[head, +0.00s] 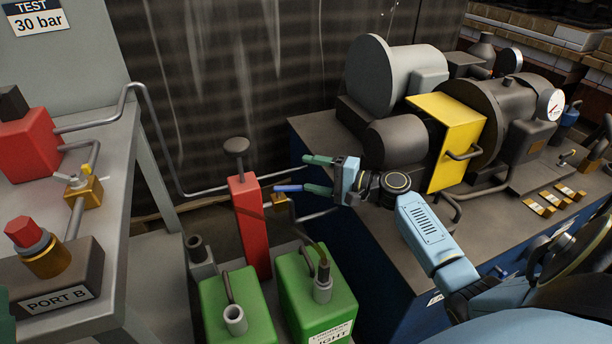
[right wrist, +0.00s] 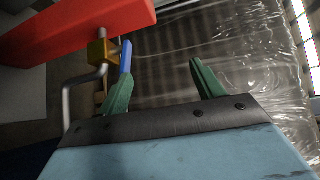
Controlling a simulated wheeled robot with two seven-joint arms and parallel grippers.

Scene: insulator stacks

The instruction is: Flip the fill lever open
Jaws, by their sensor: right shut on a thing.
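The fill lever appears to be the blue handle (head: 287,188) on a small brass valve (head: 279,200) beside the red post (head: 247,225). The blue handle lies along the tip of the lower finger. In the right wrist view the blue handle (right wrist: 126,57) is at the left finger, next to the brass valve (right wrist: 97,50), and the other finger is clear of it. The exact contact is hard to see.
Two green blocks (head: 236,300) stand below the valve. A bench with grey and yellow machinery (head: 446,140) is behind my right arm. A grey table (head: 120,190) with a red block and the PORT B block is at left. A thin pipe runs behind the red post.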

